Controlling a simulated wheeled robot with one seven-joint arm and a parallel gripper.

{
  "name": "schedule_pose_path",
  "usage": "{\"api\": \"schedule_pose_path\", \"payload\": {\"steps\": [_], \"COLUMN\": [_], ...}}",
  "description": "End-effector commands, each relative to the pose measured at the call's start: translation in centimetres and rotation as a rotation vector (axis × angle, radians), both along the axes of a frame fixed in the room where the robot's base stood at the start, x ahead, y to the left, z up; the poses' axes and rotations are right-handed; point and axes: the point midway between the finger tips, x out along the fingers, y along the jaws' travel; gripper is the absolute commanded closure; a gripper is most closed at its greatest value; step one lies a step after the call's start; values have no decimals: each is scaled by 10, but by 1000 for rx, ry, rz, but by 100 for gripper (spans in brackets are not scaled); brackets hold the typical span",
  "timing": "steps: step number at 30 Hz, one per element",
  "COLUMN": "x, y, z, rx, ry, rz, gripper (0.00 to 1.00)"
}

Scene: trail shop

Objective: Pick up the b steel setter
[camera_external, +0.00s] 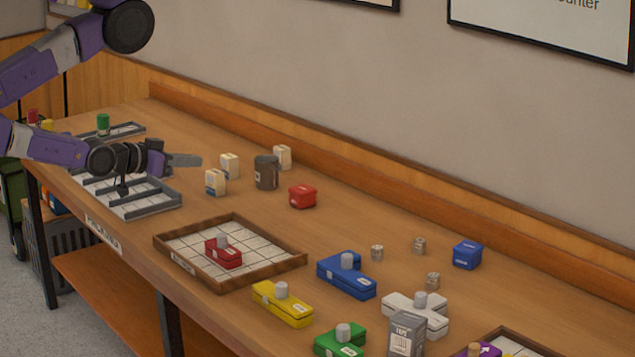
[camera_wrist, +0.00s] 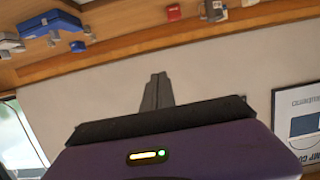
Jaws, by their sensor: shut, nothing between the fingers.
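Three small steel-grey pieces stand on the wooden counter (camera_external: 345,225): one left (camera_external: 377,253), one farther back (camera_external: 419,246) and one nearer the front (camera_external: 433,281). They look alike, and I cannot tell which is the b steel setter. My gripper (camera_external: 198,160) is at the far left, shut and empty, raised above the counter and well apart from these pieces. In the wrist view my shut fingers (camera_wrist: 157,90) show against the bare wall, with nothing held.
A wood-rimmed tray (camera_external: 283,265) holds a red block. A dark canister (camera_external: 266,174) and cream boxes (camera_external: 215,183) stand near my gripper. A blue box (camera_external: 467,255) stands behind right.

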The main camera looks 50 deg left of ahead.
Motion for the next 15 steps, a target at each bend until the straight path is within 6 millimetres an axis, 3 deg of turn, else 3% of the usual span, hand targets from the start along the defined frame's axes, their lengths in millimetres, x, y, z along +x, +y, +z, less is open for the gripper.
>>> {"api": "schedule_pose_path", "payload": {"steps": [11,15], "x": [0,0], "y": [0,0], "z": [0,0], "rx": [0,0], "ry": [0,0], "rz": [0,0], "gripper": [100,74]}}
